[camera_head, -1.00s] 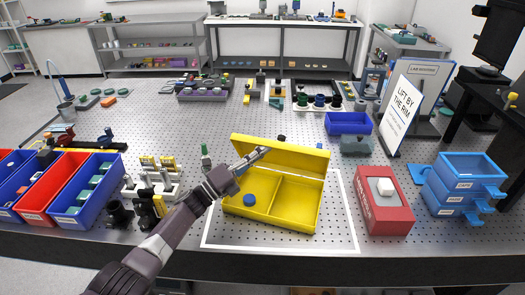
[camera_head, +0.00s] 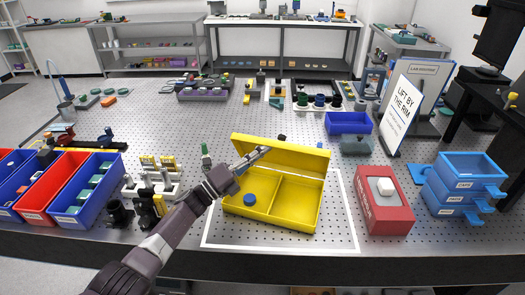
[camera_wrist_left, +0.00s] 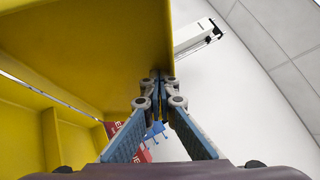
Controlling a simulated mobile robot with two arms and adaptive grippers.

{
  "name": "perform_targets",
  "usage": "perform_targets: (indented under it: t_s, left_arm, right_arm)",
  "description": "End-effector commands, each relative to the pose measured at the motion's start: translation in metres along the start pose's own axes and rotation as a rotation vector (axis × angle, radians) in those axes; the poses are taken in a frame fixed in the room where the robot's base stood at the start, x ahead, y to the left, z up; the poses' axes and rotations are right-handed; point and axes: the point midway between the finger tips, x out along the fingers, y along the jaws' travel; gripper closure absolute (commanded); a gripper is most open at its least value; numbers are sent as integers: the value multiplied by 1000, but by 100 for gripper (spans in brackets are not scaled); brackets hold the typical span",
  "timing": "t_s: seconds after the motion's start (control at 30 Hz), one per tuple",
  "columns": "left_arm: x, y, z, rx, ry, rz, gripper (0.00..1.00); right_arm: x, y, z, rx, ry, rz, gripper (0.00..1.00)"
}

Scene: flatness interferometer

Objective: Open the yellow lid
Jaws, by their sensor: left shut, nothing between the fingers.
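The yellow box (camera_head: 263,218) stands on the perforated table inside a white outline. Its yellow lid (camera_head: 290,155) is raised at the back, standing up and tilted, so the two compartments show. A blue round piece (camera_head: 249,199) lies in the left compartment. My left gripper (camera_head: 264,150) is shut and empty, its tips at the inner face of the lid near its left side. In the left wrist view the shut fingertips (camera_wrist_left: 160,82) are right by the lid (camera_wrist_left: 95,45); I cannot tell if they touch. My right gripper is not in view.
A red box (camera_head: 383,212) with a white block stands right of the yellow box. Blue drawers (camera_head: 464,185) and a sign (camera_head: 402,105) stand farther right. Blue and red bins (camera_head: 62,190) are at the left. Small fixtures (camera_head: 155,185) stand near my left arm.

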Motion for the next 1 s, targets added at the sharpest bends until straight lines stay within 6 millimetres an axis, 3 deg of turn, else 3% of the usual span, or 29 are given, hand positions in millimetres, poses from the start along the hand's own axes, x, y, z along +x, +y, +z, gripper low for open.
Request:
perform_targets:
  t_s: [0.27, 0.43, 0.7, 1.0]
  left_arm:
    - [13, 4, 8, 5, 1, -5, 100]
    - [31, 5, 21, 4, 0, -6, 100]
    - [60, 7, 43, -88, 16, 136, 100]
    - [75, 17, 51, -133, 21, 190, 100]
  right_arm:
    - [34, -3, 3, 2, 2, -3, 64]
    - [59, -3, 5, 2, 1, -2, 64]
    - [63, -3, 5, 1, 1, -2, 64]
    - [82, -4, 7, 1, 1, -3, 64]
